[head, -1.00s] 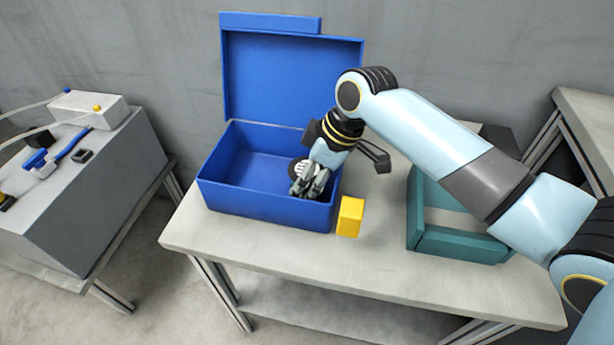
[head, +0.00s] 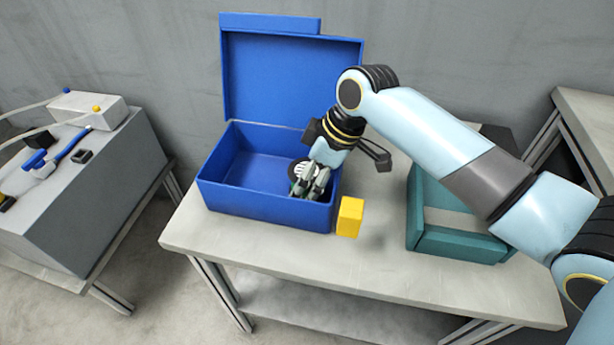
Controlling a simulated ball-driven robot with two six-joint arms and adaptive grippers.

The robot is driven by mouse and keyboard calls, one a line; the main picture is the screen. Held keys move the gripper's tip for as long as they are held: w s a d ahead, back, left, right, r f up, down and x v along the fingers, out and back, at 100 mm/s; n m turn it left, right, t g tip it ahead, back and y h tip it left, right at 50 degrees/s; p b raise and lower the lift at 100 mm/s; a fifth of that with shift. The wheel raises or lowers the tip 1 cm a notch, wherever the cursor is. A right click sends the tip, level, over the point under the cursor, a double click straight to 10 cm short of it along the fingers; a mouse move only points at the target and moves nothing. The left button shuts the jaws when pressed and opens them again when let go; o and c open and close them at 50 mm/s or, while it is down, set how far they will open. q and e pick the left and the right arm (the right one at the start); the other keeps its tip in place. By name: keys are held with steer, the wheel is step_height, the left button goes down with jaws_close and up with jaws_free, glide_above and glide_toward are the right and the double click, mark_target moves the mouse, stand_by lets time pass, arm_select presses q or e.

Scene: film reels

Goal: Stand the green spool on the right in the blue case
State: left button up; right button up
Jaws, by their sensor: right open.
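The open blue case (head: 265,215) stands on the table with its lid raised at the back. A small round spool (head: 294,170) with a dark rim and pale face is in the right part of the case. Only a hint of green shows on it, and my gripper hides much of it. It seems to be on edge, but its exact tilt is unclear. My right gripper (head: 311,188) reaches down into the case at the spool, with its jaws open. Whether the fingers still touch the spool cannot be told. My left gripper is not in view.
A yellow block (head: 350,217) stands just outside the case's front right corner. A teal open box (head: 460,246) is farther right, partly behind my arm. The left part of the case is empty. A grey bench with tools (head: 85,195) stands left.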

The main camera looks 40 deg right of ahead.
steer(key=p+v, duration=0.1)
steer(key=v, duration=1)
steer(key=shift+r+p, duration=0.3)
steer(key=shift+p, duration=0.1)
steer(key=shift+f, duration=0.1)
